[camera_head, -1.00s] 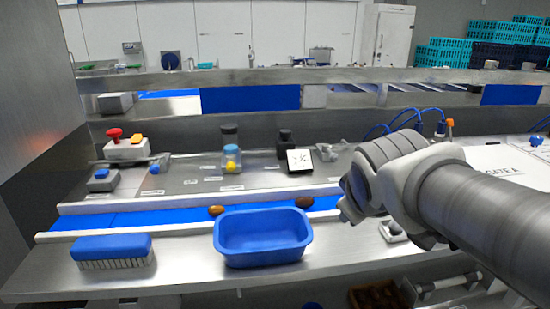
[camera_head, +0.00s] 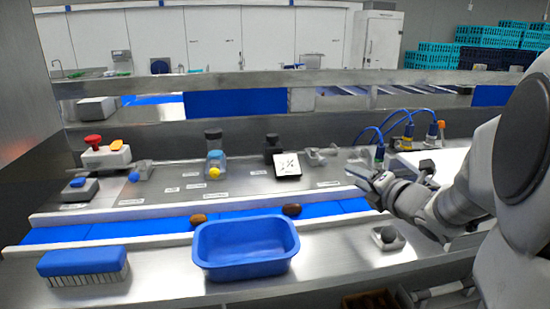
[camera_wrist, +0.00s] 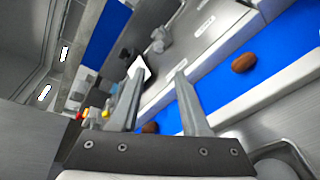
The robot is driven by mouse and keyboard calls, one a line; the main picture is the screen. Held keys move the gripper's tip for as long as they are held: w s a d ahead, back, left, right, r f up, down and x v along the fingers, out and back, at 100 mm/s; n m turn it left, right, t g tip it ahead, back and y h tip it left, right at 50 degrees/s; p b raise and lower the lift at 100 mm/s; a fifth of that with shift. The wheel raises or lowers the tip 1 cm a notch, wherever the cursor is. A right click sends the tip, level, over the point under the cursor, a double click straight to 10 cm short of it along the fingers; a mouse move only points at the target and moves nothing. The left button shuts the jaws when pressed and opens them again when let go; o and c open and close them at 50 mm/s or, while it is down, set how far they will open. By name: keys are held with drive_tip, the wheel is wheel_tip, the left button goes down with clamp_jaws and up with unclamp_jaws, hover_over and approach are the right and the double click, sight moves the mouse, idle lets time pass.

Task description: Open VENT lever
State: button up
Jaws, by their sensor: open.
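I cannot read which control is labelled VENT. On the sloped steel panel, a blue-knobbed lever (camera_head: 134,176) is at the left and a yellow knob (camera_head: 214,172) stands before a clear jar-like part. A small grey metal fitting (camera_head: 318,157) is at the right, left of my gripper (camera_head: 361,168). It may be a lever; I cannot tell. In the wrist view my gripper (camera_wrist: 160,75) is open, with nothing visible between its fingers. A grey fitting (camera_wrist: 158,40) appears beyond the fingertips, apart from them.
A blue belt (camera_head: 105,230) carries two brown dates (camera_head: 198,219) (camera_head: 291,210). A blue tub (camera_head: 246,270) and brush (camera_head: 84,262) stand in front. A black post with a white card (camera_head: 287,164) stands on the panel. Blue cables (camera_head: 397,115) rise behind my gripper.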

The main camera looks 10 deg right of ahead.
sight(326, 163)
drive_tip(key=p+x, duration=0.2)
drive_tip(key=x, duration=1.5)
drive_tip(key=shift+w+a+r, duration=0.15)
drive_tip(key=shift+a, duration=0.05)
drive_tip(key=shift+c, duration=0.3)
clamp_jaws()
idle(0.7)
